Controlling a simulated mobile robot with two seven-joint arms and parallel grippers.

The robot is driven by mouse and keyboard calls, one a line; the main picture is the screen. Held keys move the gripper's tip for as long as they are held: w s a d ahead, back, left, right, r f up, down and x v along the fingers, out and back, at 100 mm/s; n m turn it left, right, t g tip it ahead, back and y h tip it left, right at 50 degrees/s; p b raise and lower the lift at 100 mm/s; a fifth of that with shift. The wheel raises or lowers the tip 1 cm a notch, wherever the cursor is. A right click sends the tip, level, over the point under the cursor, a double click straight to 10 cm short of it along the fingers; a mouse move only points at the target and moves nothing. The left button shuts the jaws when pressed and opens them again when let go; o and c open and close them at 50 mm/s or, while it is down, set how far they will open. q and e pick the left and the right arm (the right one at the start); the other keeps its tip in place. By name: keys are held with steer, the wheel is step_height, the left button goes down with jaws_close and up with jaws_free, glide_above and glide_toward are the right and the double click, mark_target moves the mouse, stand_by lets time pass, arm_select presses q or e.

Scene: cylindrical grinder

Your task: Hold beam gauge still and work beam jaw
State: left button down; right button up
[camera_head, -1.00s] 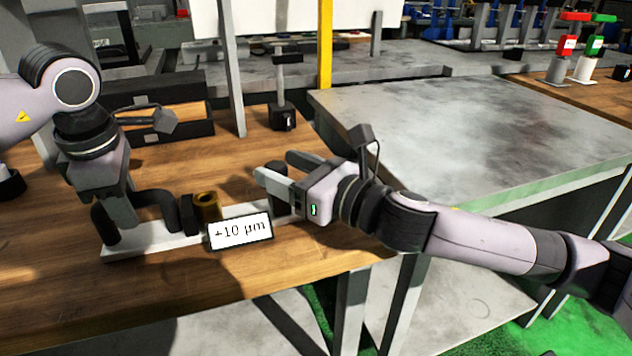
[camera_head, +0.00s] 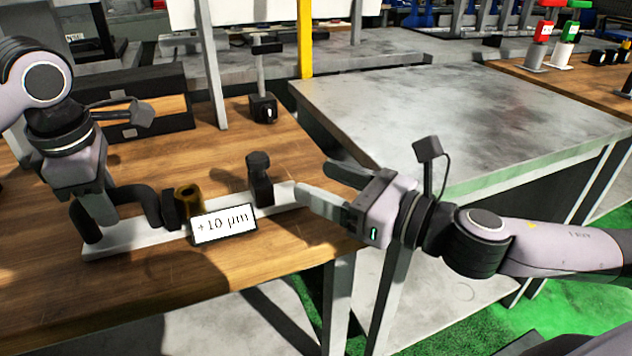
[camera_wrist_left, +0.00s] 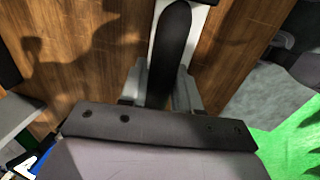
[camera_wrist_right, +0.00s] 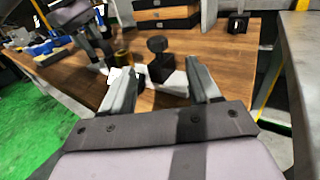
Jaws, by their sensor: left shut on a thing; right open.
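The beam gauge is a white bar (camera_head: 140,240) on the wooden bench with a black arched handle (camera_head: 135,192) at its left end. My left gripper (camera_head: 108,218) is shut on this handle, which also shows between its fingers in the left wrist view (camera_wrist_left: 172,50). A brass ring (camera_head: 188,192) sits beside a black block on the bar, behind a "+10 µm" display (camera_head: 224,224). The black beam jaw with a knob (camera_head: 260,178) stands near the bar's right end. My right gripper (camera_head: 315,180) is open and empty, right of the jaw and apart from it.
A black case (camera_head: 130,85) with a wooden inside and a small black stand (camera_head: 263,108) are at the back of the bench. A grey-topped table (camera_head: 450,110) stands to the right, across a gap. The bench front is clear.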

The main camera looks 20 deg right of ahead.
mark_target(249, 153)
steer(key=shift+r+x, duration=0.15)
steer(key=shift+x, duration=0.55)
steer(key=shift+r+x, duration=0.1)
steer(key=shift+x, duration=0.6)
steer(key=x, duration=1.1)
steer(key=shift+a, duration=0.4)
steer(key=shift+c, duration=0.2)
